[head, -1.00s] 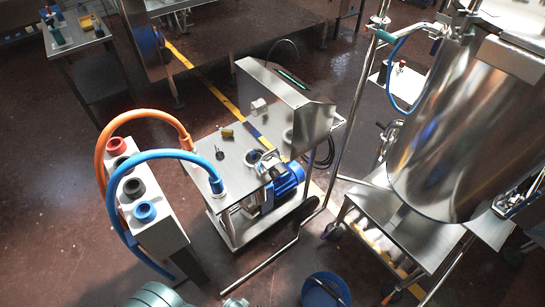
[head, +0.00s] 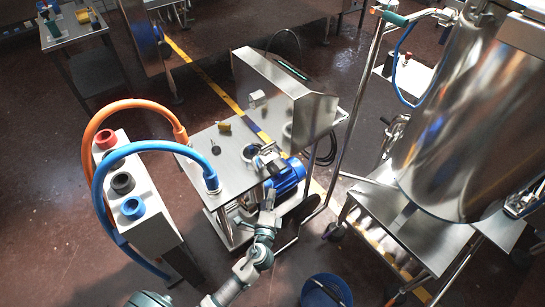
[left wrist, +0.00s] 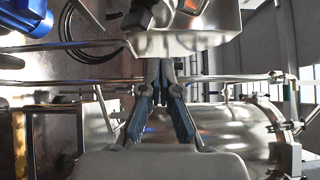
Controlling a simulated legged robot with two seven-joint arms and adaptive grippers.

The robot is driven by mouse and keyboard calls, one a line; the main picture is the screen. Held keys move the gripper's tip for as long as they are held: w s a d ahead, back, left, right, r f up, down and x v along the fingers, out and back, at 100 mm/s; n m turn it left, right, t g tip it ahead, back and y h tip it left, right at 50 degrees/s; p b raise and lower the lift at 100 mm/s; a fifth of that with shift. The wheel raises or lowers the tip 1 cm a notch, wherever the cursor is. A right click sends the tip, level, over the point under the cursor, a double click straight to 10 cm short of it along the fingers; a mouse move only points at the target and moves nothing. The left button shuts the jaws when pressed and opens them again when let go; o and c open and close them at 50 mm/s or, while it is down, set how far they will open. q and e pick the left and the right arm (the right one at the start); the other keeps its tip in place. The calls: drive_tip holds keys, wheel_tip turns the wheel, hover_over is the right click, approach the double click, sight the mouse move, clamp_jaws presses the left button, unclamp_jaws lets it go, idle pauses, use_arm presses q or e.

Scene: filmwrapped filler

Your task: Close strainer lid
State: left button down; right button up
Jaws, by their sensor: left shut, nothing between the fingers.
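The strainer (head: 250,153) appears to be the small round metal fitting on top of the steel pump cart, with a dark ring-shaped mouth. A small metal part beside it (head: 268,149) looks like its lid or clamp, but it is too small to tell how far open it stands. My left gripper (head: 268,188) is just in front of the cart's near edge, below the strainer in the head view and apart from it. In the left wrist view its dark fingers (left wrist: 160,75) are together and empty. My right gripper is not in view.
The cart (head: 225,147) carries a steel control box (head: 285,95), with a blue motor (head: 288,177) below. Orange (head: 95,125) and blue (head: 145,146) hoses arch on the left. A large steel tank (head: 455,120) stands right, a blue bucket (head: 325,291) in front.

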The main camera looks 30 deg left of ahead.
sight(267, 156)
use_arm(q)
drive_tip(key=shift+m+t, duration=0.6)
drive_tip(key=shift+t, duration=0.2)
drive_tip(key=w+a+r, duration=0.1)
drive_tip(key=w+r, duration=0.1)
drive_tip(key=w, duration=0.1)
drive_tip(key=w+a+r, duration=0.2)
drive_tip(key=w, duration=0.2)
drive_tip(key=w+a+r, duration=0.2)
drive_tip(key=w, duration=0.2)
drive_tip(key=shift+w+r+p, duration=0.1)
drive_tip(key=shift+r+p, duration=0.25)
drive_tip(key=shift+w+a, duration=0.1)
drive_tip(key=shift+a, duration=0.2)
drive_tip(key=shift+w+a, duration=0.1)
drive_tip(key=shift+a, duration=0.1)
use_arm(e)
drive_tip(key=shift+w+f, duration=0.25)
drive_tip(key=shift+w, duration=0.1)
use_arm(q)
drive_tip(key=shift+r, duration=0.1)
